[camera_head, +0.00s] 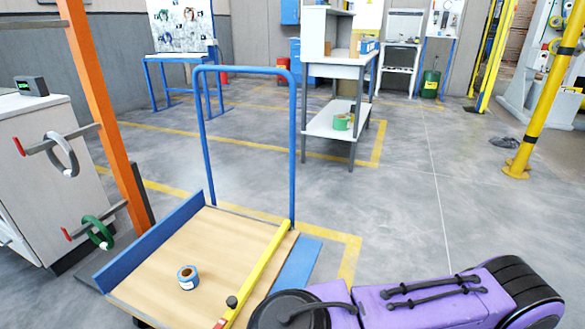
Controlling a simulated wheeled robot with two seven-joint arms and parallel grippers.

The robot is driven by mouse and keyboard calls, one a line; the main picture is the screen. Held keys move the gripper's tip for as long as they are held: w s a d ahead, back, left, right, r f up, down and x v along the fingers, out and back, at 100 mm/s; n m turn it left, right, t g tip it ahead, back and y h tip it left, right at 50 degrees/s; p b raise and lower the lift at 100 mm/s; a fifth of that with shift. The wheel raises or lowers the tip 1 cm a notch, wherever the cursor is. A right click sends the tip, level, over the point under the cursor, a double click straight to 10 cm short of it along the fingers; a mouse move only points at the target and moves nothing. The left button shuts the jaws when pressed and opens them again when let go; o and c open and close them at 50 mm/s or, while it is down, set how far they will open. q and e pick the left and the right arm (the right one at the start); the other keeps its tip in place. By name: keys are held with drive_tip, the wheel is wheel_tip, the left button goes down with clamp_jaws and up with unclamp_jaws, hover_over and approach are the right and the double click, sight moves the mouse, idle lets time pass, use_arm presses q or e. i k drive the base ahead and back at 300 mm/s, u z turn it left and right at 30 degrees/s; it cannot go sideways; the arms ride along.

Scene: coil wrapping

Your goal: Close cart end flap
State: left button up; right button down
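The cart has a wooden deck (225,240) and a tall blue tube handle (207,130) at its back. A blue end flap (298,265) lies folded down and outward beyond the right edge of the deck. A yellow bar (262,262) with a black knob runs along that right edge, between the deck and the flap. A blue side board (150,240) stands raised along the left edge. My purple arm crosses the bottom right and covers the near end of the flap and the cart's near right corner. Neither of my grippers is in view.
A blue tape roll (188,278) lies on the deck. A workbench (343,125) stands behind.

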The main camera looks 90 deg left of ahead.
sight(296, 272)
drive_tip(key=u, duration=3.6)
drive_tip(key=k, duration=1.2)
drive_tip(key=z, duration=1.35)
drive_tip(key=i, duration=0.5)
drive_tip(key=u, duration=0.05)
